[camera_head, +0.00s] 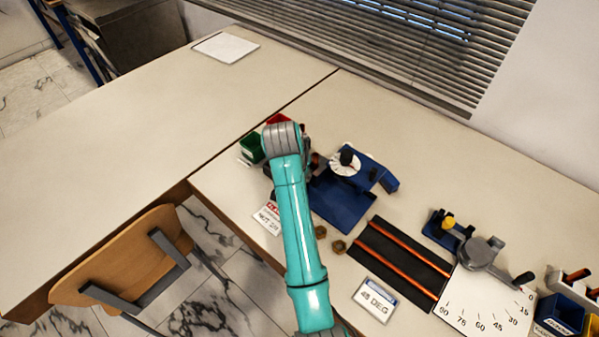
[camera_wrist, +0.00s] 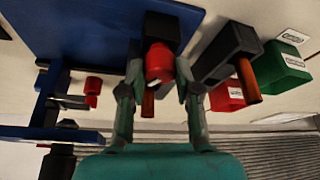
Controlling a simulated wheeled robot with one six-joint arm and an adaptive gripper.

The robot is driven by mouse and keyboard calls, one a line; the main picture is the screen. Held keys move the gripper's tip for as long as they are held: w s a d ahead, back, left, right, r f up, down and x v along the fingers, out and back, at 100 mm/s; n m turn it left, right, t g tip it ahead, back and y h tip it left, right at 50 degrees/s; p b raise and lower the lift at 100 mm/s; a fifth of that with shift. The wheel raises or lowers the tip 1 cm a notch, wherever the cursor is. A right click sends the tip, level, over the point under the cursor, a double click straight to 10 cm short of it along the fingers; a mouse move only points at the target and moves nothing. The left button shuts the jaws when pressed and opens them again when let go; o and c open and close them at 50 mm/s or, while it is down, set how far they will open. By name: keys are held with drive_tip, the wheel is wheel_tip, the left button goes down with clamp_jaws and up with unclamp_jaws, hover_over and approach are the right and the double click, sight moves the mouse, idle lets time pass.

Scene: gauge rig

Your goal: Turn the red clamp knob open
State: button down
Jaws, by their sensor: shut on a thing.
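The red clamp knob (camera_wrist: 160,62) is at the upper middle of the wrist view, in front of a black block on a blue base plate (camera_wrist: 85,25). My gripper (camera_wrist: 160,76) has one finger on each side of the knob and is shut on it. A copper-coloured rod end (camera_wrist: 148,102) shows just below the knob. In the head view the blue rig (camera_head: 342,203) with a white dial (camera_head: 340,168) stands right of my arm. My arm hides the gripper and most of the knob there.
A green bin (camera_head: 251,148) and a red bin (camera_wrist: 228,95) stand close beside the rig. A black mat with copper rods (camera_head: 408,251), a "45 DEG" card (camera_head: 375,300) and an angle gauge plate (camera_head: 480,305) lie to the right. The left table is mostly clear.

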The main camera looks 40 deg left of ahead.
drive_tip(key=n+y, duration=0.1)
drive_tip(key=n, duration=0.1)
drive_tip(key=n+y, duration=0.1)
drive_tip(key=n, duration=0.2)
drive_tip(key=shift+d+g, duration=0.1)
drive_tip(key=shift+g, duration=0.2)
drive_tip(key=shift+n, duration=0.4)
drive_tip(key=c, duration=0.8)
unclamp_jaws()
drive_tip(key=shift+r, duration=0.1)
drive_tip(key=v, duration=1.1)
drive_tip(key=shift+d+r, duration=0.1)
drive_tip(key=shift+r, duration=0.25)
